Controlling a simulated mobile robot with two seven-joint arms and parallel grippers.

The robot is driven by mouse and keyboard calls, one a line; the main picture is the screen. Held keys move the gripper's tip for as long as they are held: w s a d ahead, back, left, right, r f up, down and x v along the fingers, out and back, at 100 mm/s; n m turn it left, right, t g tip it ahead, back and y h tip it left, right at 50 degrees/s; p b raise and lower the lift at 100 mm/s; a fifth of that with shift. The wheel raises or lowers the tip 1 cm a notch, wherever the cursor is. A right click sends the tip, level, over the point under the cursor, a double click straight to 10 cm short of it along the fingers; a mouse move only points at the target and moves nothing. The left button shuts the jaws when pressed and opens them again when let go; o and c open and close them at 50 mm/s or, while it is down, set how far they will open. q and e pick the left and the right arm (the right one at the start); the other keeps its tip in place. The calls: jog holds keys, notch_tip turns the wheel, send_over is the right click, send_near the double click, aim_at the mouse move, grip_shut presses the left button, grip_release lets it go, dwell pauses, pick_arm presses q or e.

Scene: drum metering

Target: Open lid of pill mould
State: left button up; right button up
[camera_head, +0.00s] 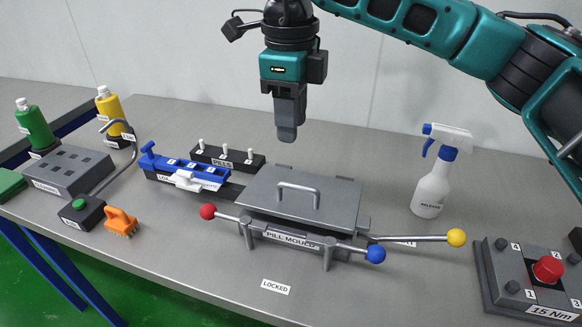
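The pill mould (293,238) is a grey metal box on the middle of the table, with "PILL MOULD" on its front. Its lid (265,195) lies flat on top and looks closed, with a bar handle (299,190) standing up from it. Levers with a red knob (208,211), a blue knob (376,254) and a yellow knob (456,238) stick out around the mould. My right gripper (287,138) points down above the back of the lid, apart from it. Its fingers look together with nothing visible between them. My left gripper is not in view.
A "LOCKED" label (276,287) lies in front of the mould. A spray bottle (432,190) stands behind right and a box with a red button (548,268) at far right. A blue fixture (184,170), a pegged block (227,157), an orange brush (121,221) and bottles are left.

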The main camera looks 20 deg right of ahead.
aim_at(293, 184)
notch_tip(293, 184, down, 12)
jog(key=shift+w+d+r, duration=0.15)
jog(key=shift+r, duration=0.05)
grip_shut()
dwell(0.5)
